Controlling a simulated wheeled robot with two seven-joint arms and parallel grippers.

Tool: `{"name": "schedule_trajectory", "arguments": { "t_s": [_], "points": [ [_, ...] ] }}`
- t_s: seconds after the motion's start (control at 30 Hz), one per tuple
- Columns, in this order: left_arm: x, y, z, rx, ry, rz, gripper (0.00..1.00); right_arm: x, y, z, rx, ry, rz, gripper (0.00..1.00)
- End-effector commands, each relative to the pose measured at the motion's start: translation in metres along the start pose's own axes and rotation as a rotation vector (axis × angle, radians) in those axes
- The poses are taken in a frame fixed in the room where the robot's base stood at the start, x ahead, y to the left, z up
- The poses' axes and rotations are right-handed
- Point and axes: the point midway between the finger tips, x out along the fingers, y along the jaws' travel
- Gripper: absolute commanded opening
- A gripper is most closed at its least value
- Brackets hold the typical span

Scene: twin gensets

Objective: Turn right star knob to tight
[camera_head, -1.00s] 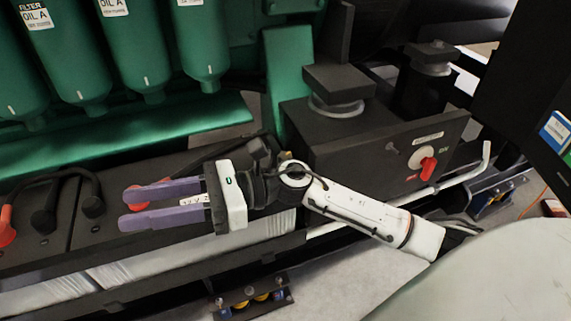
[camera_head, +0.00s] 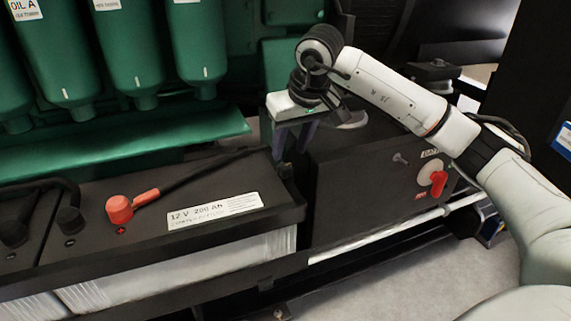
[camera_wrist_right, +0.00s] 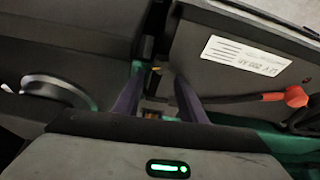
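My right gripper (camera_head: 291,152) points down at the right end of the battery (camera_head: 150,195), by the gap beside the black box (camera_head: 345,185). Its two purple fingers are apart; the right wrist view also shows the gripper (camera_wrist_right: 160,76) open, with no clear object held. I cannot make out a star knob for certain. A small dark part (camera_head: 286,172) sits below the fingertips at the battery's corner, too small and shaded to identify. In the right wrist view, small dark and brownish parts lie between and beyond the fingers. My left gripper is not in view.
A red rotary switch (camera_head: 438,182) is on the black box's front. A red terminal (camera_head: 120,208) with a cable is on the battery. Green oil filters (camera_head: 125,50) hang above a green ledge (camera_head: 120,148). A pale rail (camera_head: 380,232) runs below the box.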

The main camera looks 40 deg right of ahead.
Motion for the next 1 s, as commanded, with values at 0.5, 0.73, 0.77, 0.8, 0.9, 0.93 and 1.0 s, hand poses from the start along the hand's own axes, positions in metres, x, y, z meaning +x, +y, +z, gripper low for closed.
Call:
{"name": "schedule_trajectory", "arguments": {
  "t_s": [0.5,0.73,0.77,0.8,0.9,0.93,1.0],
  "points": [
    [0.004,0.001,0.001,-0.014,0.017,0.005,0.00,0.059,-0.001,0.000,0.000,0.001,-0.002,0.38],
    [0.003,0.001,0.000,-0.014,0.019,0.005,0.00,0.059,-0.001,0.000,0.000,0.001,-0.003,0.34],
    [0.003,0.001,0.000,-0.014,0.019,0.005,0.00,0.059,-0.001,0.000,0.000,0.001,-0.003,0.29],
    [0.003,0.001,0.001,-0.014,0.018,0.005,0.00,0.059,-0.001,0.000,0.000,0.001,-0.003,0.23],
    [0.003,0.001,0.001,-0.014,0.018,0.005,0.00,0.059,-0.001,0.000,0.000,0.001,-0.003,0.07],
    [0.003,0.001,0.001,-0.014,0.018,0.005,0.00,0.059,-0.001,0.000,0.000,0.001,-0.003,0.07],
    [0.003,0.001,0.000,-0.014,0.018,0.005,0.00,0.059,-0.001,0.000,0.002,0.000,-0.002,0.08]
  ]
}}
